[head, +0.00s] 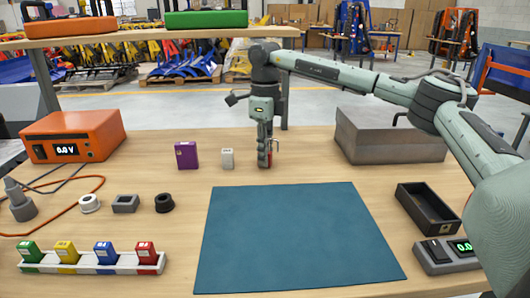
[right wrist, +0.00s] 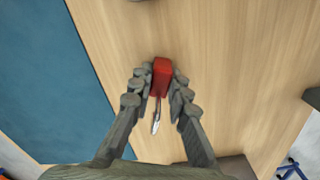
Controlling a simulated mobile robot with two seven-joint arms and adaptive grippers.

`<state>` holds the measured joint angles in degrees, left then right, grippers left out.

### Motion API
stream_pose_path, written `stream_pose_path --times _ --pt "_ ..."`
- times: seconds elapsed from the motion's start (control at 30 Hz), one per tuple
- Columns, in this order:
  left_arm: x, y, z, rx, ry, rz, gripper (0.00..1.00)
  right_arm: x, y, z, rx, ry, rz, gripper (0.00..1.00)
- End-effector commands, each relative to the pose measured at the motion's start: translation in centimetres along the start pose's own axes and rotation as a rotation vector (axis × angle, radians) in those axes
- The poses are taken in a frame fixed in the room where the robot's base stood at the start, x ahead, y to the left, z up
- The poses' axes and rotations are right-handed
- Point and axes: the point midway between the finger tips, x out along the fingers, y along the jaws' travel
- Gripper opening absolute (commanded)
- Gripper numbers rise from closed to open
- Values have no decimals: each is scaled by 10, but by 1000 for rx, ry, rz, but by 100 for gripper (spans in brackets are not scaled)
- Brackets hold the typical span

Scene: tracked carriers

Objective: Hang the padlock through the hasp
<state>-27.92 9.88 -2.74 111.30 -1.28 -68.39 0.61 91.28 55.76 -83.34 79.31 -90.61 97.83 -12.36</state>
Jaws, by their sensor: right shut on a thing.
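My right gripper (head: 265,160) points down at the back middle of the table, to the right of a small white block. It is shut on a red padlock (right wrist: 161,78). In the right wrist view the red body sits between the fingertips (right wrist: 160,92), and the metal shackle (right wrist: 156,118) points back toward the palm. In the head view the fingers hide most of the padlock (head: 269,158). I cannot tell whether it touches the table. I cannot make out a hasp in either view. My left gripper is not in view.
A purple box (head: 187,155) and the white block (head: 227,158) stand left of the gripper. A grey box (head: 385,138) stands to the right. A blue mat (head: 300,240) lies bare in front. A dark tray (head: 428,208) is at the right, an orange supply (head: 75,137) at the left.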

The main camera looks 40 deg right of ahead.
Motion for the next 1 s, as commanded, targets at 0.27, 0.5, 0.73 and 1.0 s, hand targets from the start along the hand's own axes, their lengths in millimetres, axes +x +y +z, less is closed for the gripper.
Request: stream_pose_path --times 0.27,0.5,0.73,1.0 --pt "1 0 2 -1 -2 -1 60 2 0 0 -1 -1 0 0" --pt "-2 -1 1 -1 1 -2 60 1 0 1 -1 -1 -1 37" --pt "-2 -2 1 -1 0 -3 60 0 0 1 -1 -2 -1 37" --pt "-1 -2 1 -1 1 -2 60 -33 0 2 -2 -5 -2 37"
